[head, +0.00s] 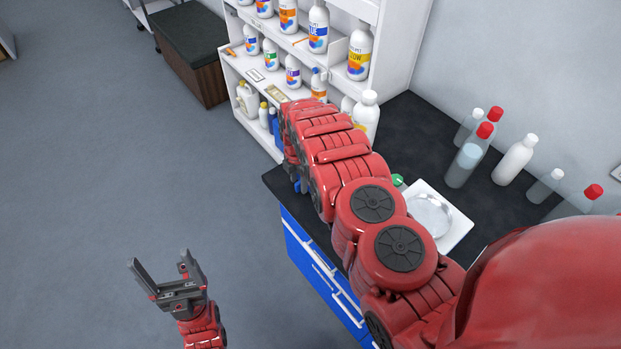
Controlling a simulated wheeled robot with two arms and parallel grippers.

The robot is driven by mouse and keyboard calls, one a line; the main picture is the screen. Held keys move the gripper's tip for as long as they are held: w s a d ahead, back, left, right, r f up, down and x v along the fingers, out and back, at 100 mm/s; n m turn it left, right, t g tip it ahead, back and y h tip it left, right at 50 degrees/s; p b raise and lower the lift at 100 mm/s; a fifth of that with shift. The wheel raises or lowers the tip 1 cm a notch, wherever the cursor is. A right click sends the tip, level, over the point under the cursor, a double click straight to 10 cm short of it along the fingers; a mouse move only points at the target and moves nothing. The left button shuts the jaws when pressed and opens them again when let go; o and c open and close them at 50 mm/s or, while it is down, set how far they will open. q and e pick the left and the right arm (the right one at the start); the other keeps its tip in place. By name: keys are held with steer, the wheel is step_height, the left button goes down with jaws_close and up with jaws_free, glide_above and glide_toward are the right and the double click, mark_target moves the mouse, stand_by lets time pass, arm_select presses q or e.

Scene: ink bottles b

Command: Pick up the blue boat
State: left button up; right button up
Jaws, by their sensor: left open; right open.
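A small blue piece (298,186) shows at the near left corner of the black counter, just under the end of my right arm. It may be the blue boat, but too little of it shows to tell its shape. My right gripper (293,170) is over that corner, close to the blue piece, and mostly hidden behind its own red arm. It is open; whether it touches the piece cannot be seen. My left gripper (160,262) is open and empty, over the grey floor, well left of the counter.
The black counter (400,125) has blue drawers. A white tray (455,222) with a round dish, a green-capped item (397,180) and several bottles (515,160) stand on it. A white shelf (395,60) with ink bottles stands behind.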

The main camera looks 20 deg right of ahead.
steer(key=shift+f, duration=1.15)
jaws_close()
